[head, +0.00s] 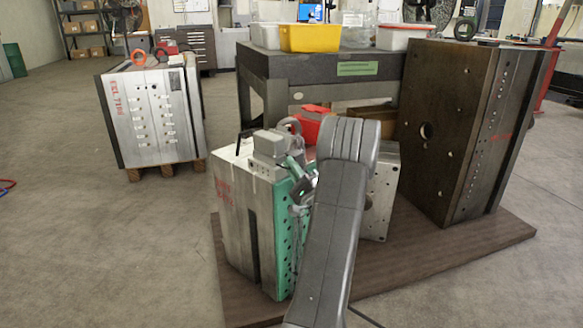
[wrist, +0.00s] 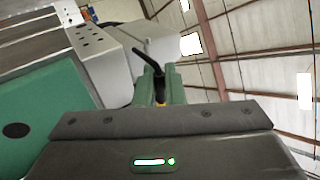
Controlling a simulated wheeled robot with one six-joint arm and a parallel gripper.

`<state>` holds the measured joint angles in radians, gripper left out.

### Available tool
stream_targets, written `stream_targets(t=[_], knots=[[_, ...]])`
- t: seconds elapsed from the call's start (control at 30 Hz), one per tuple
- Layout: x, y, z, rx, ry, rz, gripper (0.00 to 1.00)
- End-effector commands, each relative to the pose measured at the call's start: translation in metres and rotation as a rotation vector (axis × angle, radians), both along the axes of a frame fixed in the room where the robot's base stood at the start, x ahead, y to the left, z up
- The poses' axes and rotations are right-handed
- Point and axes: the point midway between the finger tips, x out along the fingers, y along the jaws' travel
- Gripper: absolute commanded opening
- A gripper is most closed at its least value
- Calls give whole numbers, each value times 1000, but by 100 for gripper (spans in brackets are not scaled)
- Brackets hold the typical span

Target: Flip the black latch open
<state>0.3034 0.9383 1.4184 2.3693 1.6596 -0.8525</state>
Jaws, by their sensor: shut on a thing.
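The black latch (wrist: 144,56) shows in the wrist view as a thin dark bar, standing at a slant beside a pale grey block (wrist: 104,60). Its lower part runs between the two green fingers of my gripper (wrist: 159,72), which are shut on it. In the head view my gripper (head: 291,164) is at the right side of the grey block (head: 270,146) on top of the steel mould base (head: 242,205) with a green side face. My arm and the fingers hide the latch there, so its exact angle cannot be told.
A dark brown mould base (head: 450,130) stands at the right, and a smaller steel plate (head: 383,190) is just behind my arm. A table (head: 340,65) with bins is behind. Another mould base (head: 150,115) stands at the left.

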Motion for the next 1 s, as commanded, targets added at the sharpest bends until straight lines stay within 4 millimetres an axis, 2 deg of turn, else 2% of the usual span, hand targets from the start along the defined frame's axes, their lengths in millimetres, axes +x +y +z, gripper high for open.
stream_targets(t=[0.1, 0.13, 0.2, 0.5, 0.63, 1.0], knots=[[0, 0, -1, 0, 4, 1, 0], [0, 0, -2, 0, 4, 1, 13], [0, 0, -2, -1, 4, 1, 27], [-1, -1, -2, -2, 4, 0, 27], [-7, -7, -7, -1, 6, 0, 27], [-57, -49, -51, 1, 8, -2, 27]])
